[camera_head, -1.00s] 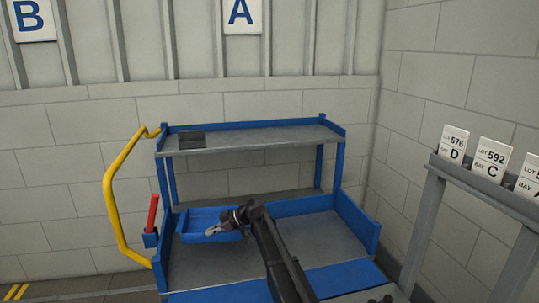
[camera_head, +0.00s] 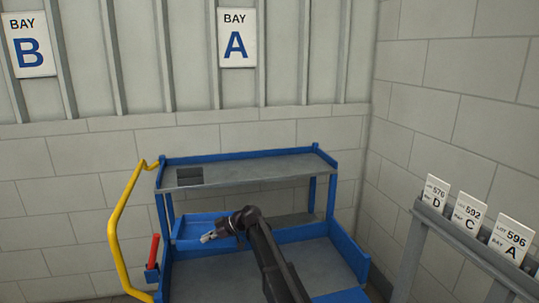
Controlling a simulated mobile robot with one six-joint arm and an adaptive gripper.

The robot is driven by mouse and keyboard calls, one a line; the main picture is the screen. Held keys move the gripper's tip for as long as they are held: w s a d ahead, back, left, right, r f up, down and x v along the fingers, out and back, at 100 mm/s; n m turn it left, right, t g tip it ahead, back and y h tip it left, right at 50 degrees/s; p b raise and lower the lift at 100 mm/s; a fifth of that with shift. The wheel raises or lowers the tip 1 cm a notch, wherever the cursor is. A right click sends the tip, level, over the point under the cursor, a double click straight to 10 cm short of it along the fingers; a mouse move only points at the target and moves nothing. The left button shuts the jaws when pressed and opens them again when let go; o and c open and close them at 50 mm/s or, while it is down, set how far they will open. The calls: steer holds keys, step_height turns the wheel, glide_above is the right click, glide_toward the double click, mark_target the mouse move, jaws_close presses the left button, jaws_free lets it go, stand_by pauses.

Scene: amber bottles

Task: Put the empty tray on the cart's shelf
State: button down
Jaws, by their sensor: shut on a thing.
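The blue tray (camera_head: 192,229) is shallow and looks empty. My gripper (camera_head: 208,238) is shut on it at its near side and holds it at the left part of the cart, above the lower deck (camera_head: 300,262) and just below the front edge of the shelf. The cart's grey upper shelf (camera_head: 265,171) has a blue rim along its back and ends. My gripper and arm hide part of the tray's right side.
A dark grey square item (camera_head: 189,176) lies at the shelf's left end; the rest of the shelf is clear. A yellow handle (camera_head: 118,222) and a red lever (camera_head: 153,250) are at the cart's left. A grey rack with lot cards (camera_head: 466,212) stands at right.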

step_height(320, 180, up, 14)
steer(key=p, duration=1.3)
steer(key=shift+r, duration=0.1)
step_height(320, 180, up, 17)
steer(key=p, duration=1.7)
steer(key=shift+s, duration=0.1)
